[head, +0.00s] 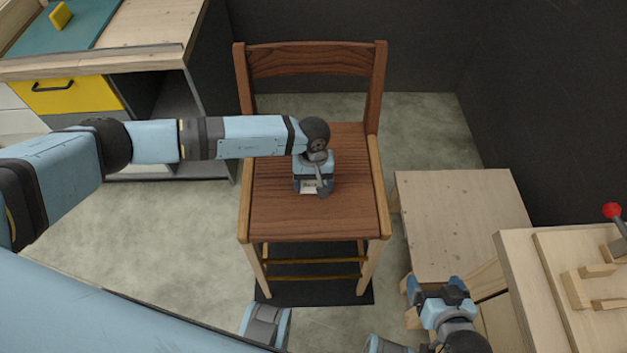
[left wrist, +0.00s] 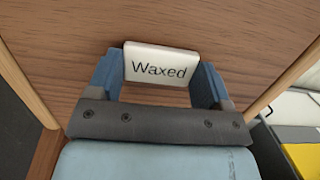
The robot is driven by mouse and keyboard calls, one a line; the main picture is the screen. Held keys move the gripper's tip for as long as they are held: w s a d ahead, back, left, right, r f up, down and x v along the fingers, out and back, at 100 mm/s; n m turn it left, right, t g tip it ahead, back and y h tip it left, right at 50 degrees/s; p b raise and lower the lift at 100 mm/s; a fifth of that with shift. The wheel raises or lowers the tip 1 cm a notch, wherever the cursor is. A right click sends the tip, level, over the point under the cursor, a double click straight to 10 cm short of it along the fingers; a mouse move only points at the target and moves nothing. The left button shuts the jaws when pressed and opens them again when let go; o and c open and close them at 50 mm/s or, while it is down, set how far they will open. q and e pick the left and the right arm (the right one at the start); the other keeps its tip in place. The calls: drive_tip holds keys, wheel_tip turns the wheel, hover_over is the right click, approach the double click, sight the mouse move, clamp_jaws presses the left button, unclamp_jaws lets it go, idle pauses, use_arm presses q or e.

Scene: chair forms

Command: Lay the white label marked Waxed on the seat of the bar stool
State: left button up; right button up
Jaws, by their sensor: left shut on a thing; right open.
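The white label marked Waxed (left wrist: 160,65) is held between the two blue fingers of my left gripper (left wrist: 158,80) in the left wrist view. In the head view, my left gripper (head: 312,186) is over the middle of the brown wooden seat of the bar stool (head: 315,220), and part of the label (head: 310,187) shows beneath it. The seat wood (left wrist: 80,30) fills the background behind the label in the left wrist view. I cannot tell whether the label touches the seat. My right gripper (head: 430,288) is open and empty, at the lower right, away from the stool.
The stool's backrest (head: 318,60) rises at the far side of the seat. A low wooden table (head: 462,215) stands to the right, and a workbench (head: 575,300) with a red-knobbed lever is at the far right. A bench with a yellow drawer (head: 70,95) is at the left.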

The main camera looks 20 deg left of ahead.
use_arm(q)
drive_tip(key=o, duration=0.9)
wheel_tip(320, 180, up, 2)
drive_tip(key=shift+r+p, duration=0.1)
drive_tip(key=shift+p, duration=0.55)
drive_tip(key=shift+r+p, duration=0.9)
drive_tip(key=shift+r, duration=1.05)
wheel_tip(320, 180, up, 4)
drive_tip(key=shift+f+p, duration=0.1)
drive_tip(key=shift+p, duration=0.7)
